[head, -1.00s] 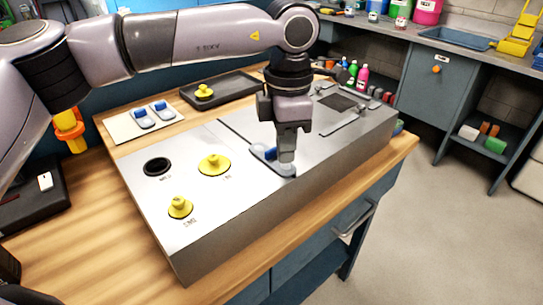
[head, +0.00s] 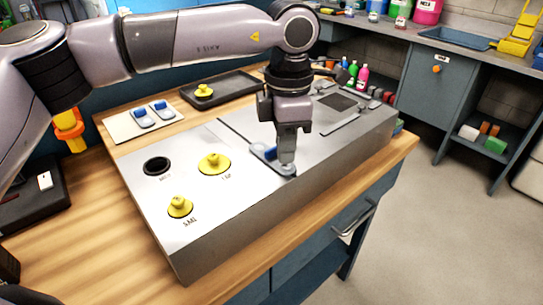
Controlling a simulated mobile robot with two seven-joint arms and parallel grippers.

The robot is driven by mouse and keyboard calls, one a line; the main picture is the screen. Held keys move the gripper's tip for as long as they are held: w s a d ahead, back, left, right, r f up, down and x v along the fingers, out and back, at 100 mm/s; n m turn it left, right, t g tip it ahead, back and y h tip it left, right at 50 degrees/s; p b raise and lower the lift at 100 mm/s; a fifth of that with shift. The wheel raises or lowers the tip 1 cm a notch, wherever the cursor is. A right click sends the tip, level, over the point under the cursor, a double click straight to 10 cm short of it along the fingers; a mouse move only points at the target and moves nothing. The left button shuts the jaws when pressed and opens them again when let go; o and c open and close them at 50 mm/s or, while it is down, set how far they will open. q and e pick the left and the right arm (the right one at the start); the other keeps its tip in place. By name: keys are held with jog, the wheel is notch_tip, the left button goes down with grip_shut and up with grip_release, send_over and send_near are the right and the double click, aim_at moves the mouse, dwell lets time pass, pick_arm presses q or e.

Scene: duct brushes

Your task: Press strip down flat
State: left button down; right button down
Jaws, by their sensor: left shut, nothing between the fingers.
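A grey-blue strip (head: 259,152) with a blue raised part lies on the metal box top (head: 215,215), right of a yellow plug. My left gripper (head: 287,164) points straight down at the strip's near right end, its fingers shut with nothing between them. The fingertips appear to touch the strip there and hide part of it. I cannot tell whether the strip lies fully flat. My right gripper is not in view.
Yellow plugs (head: 214,163) (head: 180,207) and an open black hole (head: 157,166) are on the box top. A pale board (head: 122,128) with two similar strips lies behind, beside a black tray (head: 224,95) holding another yellow plug. Bare wood (head: 80,235) is at left.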

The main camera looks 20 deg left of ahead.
pick_arm(q)
jog(key=shift+s+f+b, duration=0.1)
jog(key=shift+f+b, duration=0.5)
jog(key=shift+f, duration=0.4)
jog(key=shift+r+p, duration=1.8)
jog(key=shift+r, duration=0.85)
jog(key=shift+a, duration=0.1)
